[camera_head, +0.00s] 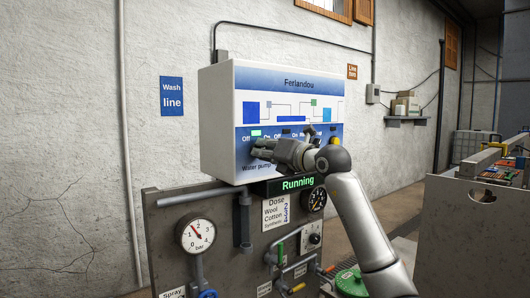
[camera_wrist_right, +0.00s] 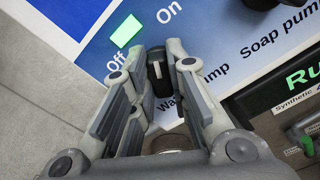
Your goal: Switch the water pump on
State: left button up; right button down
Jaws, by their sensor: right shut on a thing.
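The white and blue control panel (camera_head: 288,90) hangs on the wall, with Off and On labels along its lower band. In the right wrist view, the dark water pump knob (camera_wrist_right: 158,78) has a pale line on it and sits between the Off and On labels. A green lamp (camera_wrist_right: 126,31) is lit above it. My right gripper (camera_wrist_right: 160,70) is shut on this knob, one finger on each side. In the head view my right gripper (camera_head: 258,150) is at the panel's lower left and hides the knob. Which label the knob points to is hard to tell.
A green "Running" display (camera_head: 298,184) sits below the panel. The grey lower board (camera_head: 170,225) carries a pressure gauge (camera_head: 196,235), pipes and valves. A soap pump label (camera_wrist_right: 279,32) is beside the knob. A grey machine (camera_head: 470,220) stands at the right.

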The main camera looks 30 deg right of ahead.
jog(key=c, duration=1.4)
grip_release()
jog(key=s, duration=0.8)
jog(key=s+d, duration=0.1)
jog(key=s, duration=0.3)
